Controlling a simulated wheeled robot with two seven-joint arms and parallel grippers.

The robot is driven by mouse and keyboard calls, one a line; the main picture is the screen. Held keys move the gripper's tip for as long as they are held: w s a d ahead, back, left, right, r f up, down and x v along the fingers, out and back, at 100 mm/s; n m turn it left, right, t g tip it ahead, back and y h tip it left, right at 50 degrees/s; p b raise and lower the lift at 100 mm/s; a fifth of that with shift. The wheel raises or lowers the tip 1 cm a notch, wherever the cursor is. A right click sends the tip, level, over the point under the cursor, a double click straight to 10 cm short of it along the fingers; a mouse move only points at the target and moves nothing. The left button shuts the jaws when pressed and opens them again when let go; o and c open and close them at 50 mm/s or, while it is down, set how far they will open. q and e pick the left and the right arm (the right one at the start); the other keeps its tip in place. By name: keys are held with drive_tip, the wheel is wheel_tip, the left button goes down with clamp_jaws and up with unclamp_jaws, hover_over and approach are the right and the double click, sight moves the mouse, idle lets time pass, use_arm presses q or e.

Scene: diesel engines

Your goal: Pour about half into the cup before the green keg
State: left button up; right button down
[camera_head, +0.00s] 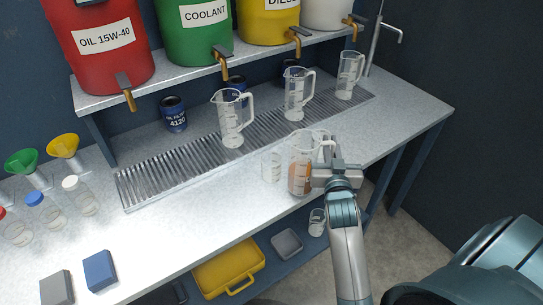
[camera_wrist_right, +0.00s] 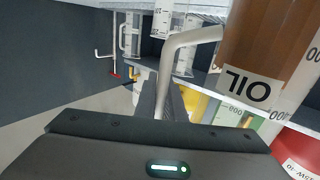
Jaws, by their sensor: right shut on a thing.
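My right gripper (camera_head: 326,174) is shut on the handle of a clear measuring jug (camera_head: 305,147) with brown liquid in its lower part. The jug looks about upright over the counter's front; I cannot tell whether it touches. In the right wrist view the jug's brown liquid (camera_wrist_right: 265,40), OIL label (camera_wrist_right: 248,88) and handle (camera_wrist_right: 190,40) are close up. A small clear cup (camera_head: 271,166) stands just left of the jug and looks empty. The green keg (camera_head: 194,32), labelled COOLANT, stands on the shelf; a clear jug (camera_head: 231,120) stands on the grate below it. My left gripper is out of view.
Clear jugs (camera_head: 298,97) (camera_head: 349,77) stand on the drip grate (camera_head: 185,170). Red (camera_head: 108,45) and yellow (camera_head: 268,22) kegs flank the green one. Bottles and funnels are at left. The counter (camera_head: 190,225) is bare at front centre.

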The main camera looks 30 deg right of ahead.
drive_tip(key=d+m+g+h, duration=0.1)
drive_tip(key=d+m+h, duration=0.1)
drive_tip(key=d, duration=0.6)
drive_tip(key=shift+g+h+p, duration=0.3)
drive_tip(key=shift+g, duration=0.1)
drive_tip(key=shift+a, duration=0.1)
drive_tip(key=w+a+r+n+t, duration=0.2)
drive_tip(key=a+r+n, duration=0.3)
drive_tip(key=n, duration=0.6)
drive_tip(key=shift+w+a+n+b, duration=0.3)
drive_tip(key=shift+w+a+b, duration=0.1)
drive_tip(key=shift+w+a, duration=0.45)
drive_tip(key=shift+w+a+r+n+t+p, duration=0.2)
drive_tip(key=shift+a+r+n+p, duration=0.15)
drive_tip(key=shift+n, duration=0.2)
drive_tip(key=shift+w+a+r+n+t+p, duration=0.15)
drive_tip(key=shift+a+r+n+t+p, duration=0.15)
drive_tip(key=shift+n+p, duration=0.2)
drive_tip(key=shift+w+a+r+n+y+p, duration=0.2)
drive_tip(key=shift+a+r+n+p, duration=0.2)
drive_tip(key=shift+n+p, duration=0.2)
drive_tip(key=shift+w+a+r+n+y+p, duration=0.2)
drive_tip(key=shift+a+r+n+p, duration=0.05)
drive_tip(key=shift+r+n+p, duration=0.25)
idle(1.8)
